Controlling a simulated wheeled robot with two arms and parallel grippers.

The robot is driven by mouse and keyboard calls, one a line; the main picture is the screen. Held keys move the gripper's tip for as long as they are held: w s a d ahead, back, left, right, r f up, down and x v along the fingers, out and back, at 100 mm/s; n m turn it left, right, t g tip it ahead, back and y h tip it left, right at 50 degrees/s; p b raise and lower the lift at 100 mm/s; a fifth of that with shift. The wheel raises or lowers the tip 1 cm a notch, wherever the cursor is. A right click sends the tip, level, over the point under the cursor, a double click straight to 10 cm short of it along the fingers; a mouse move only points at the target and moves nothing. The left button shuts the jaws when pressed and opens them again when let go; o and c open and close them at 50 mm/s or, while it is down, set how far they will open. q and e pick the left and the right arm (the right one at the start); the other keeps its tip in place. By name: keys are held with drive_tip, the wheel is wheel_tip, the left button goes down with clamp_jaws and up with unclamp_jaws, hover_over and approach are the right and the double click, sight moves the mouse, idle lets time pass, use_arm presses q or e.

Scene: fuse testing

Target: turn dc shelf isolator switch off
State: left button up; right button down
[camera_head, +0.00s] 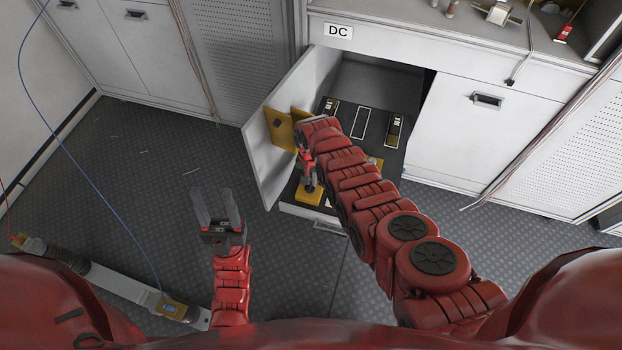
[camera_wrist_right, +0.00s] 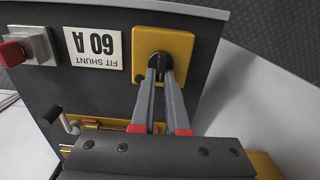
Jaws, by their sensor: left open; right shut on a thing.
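The isolator switch (camera_wrist_right: 178,42) is a black knob on a square yellow plate, set on the dark panel in the open DC cabinet. In the head view its yellow plate (camera_head: 309,197) shows low in the cabinet, partly covered by my right gripper. My right gripper (camera_head: 310,186) reaches down into the cabinet. In the right wrist view my right gripper (camera_wrist_right: 162,72) has its two grey fingers shut on the black knob, which is partly hidden between them. The knob's exact angle is hard to tell. My left gripper (camera_head: 217,205) is open and empty over the floor.
The cabinet door (camera_head: 260,160) stands open left of my right arm. A FIT SHUNT 60 A label (camera_wrist_right: 97,47), a red button (camera_wrist_right: 13,51) and a metal lever (camera_wrist_right: 62,122) are beside the switch. A counter (camera_head: 420,25) is above. The floor around my left gripper is mostly clear.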

drive_tip(key=c, duration=0.9)
unclamp_jaws()
drive_tip(key=shift+r, duration=0.45)
wheel_tip(320, 180, up, 17)
drive_tip(key=p, duration=0.3)
drive_tip(key=shift+f, duration=0.2)
